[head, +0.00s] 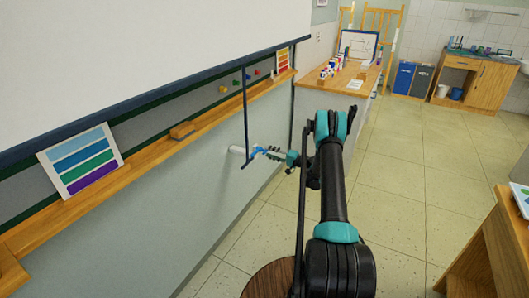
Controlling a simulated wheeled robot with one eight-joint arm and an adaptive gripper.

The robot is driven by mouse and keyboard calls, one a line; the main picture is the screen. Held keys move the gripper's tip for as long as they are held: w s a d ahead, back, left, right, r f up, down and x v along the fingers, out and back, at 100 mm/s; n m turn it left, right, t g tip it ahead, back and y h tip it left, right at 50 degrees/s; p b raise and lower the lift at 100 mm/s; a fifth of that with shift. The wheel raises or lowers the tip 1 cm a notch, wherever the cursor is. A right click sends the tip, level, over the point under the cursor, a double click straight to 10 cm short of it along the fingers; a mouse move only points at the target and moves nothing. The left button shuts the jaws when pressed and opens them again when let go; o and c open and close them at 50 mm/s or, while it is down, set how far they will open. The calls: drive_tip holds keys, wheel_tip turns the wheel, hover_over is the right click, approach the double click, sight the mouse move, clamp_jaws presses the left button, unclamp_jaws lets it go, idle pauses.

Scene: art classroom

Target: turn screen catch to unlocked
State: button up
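The white screen (140,55) hangs at the upper left with a dark blue bar (150,98) along its lower edge. A thin dark rod (246,115) hangs down in front of the wall, with a short bend at its foot. A small white cylinder (236,149) and a blue piece (258,151) show by the rod's lower part; the blue piece may be the screen catch. My gripper (268,153) points left at this spot, its fingers close to the blue piece. The fingers are too small to tell whether they are open, shut or touching it.
A wooden ledge (150,150) runs along the wall with an eraser (182,130) and a colour chart (80,160). A round brown stool top (270,279) is below my arm. A table (350,88) with paints stands behind. The tiled floor (410,170) at right is clear.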

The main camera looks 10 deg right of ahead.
sight(264, 150)
drive_tip(key=shift+x, duration=1.95)
drive_tip(key=shift+c, duration=0.4)
clamp_jaws()
